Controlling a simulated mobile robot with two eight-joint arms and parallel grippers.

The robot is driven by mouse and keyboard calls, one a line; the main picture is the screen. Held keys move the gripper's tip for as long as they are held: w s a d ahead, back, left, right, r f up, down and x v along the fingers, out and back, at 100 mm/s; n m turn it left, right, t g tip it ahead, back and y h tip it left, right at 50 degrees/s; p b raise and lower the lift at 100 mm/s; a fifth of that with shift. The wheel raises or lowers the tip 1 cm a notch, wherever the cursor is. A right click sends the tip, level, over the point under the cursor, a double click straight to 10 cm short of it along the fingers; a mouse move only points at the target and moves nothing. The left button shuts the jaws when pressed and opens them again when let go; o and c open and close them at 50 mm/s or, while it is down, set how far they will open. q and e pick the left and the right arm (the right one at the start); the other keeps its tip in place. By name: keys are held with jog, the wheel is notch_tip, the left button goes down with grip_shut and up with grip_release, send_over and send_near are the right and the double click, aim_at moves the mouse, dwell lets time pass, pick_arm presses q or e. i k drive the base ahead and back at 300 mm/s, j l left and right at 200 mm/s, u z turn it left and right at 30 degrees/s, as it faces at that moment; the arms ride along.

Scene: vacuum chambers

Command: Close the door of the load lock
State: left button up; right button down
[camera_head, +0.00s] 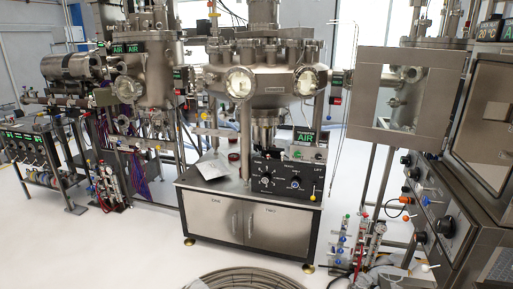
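A square metal door (367,93) with a window in its middle stands upright at the right of the head view. Its right edge is close to a large metal box unit (488,62) at the far right edge, which I take for the load lock. The door stands out from the unit, so it appears open. The hinge and the full opening are not clear, and part of the unit is cut off by the picture edge. Neither of my grippers is in view.
A steel cabinet (250,222) with a black control box (287,178) stands in the middle under a large round chamber (262,85). Valves and hoses (352,245) stand on the floor below the door. A coiled hose (248,279) lies front centre. The floor (110,250) at front left is clear.

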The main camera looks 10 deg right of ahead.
aim_at(446, 66)
jog(key=i, duration=1.65)
jog(key=i+u, duration=0.25)
jog(key=u, duration=0.25)
jog(key=i+l+u, duration=0.15)
jog(key=u, duration=0.3)
jog(key=i+l+u, duration=0.2)
jog(key=u, duration=0.3)
jog(key=l+u, duration=0.1)
jog(key=u, duration=0.75)
jog(key=i+l+u, duration=0.1)
jog(key=u, duration=0.75)
jog(key=l+u, duration=0.25)
jog(key=u, duration=0.6)
jog(key=l+u, duration=0.1)
jog(key=u, duration=0.8)
jog(key=k+u, duration=0.15)
jog(key=u, duration=0.7)
jog(key=k+u, duration=0.1)
jog(key=u, duration=0.75)
jog(key=k+u, duration=0.1)
jog(key=u, duration=0.75)
jog(key=k+j+u, duration=0.1)
jog(key=u, duration=0.75)
jog(key=j+u, duration=0.15)
jog(key=u, duration=0.35)
jog(key=j+u, duration=0.2)
jog(key=u, duration=0.3)
jog(key=j+u, duration=0.15)
jog(key=u, duration=0.35)
jog(key=i+l, duration=0.05)
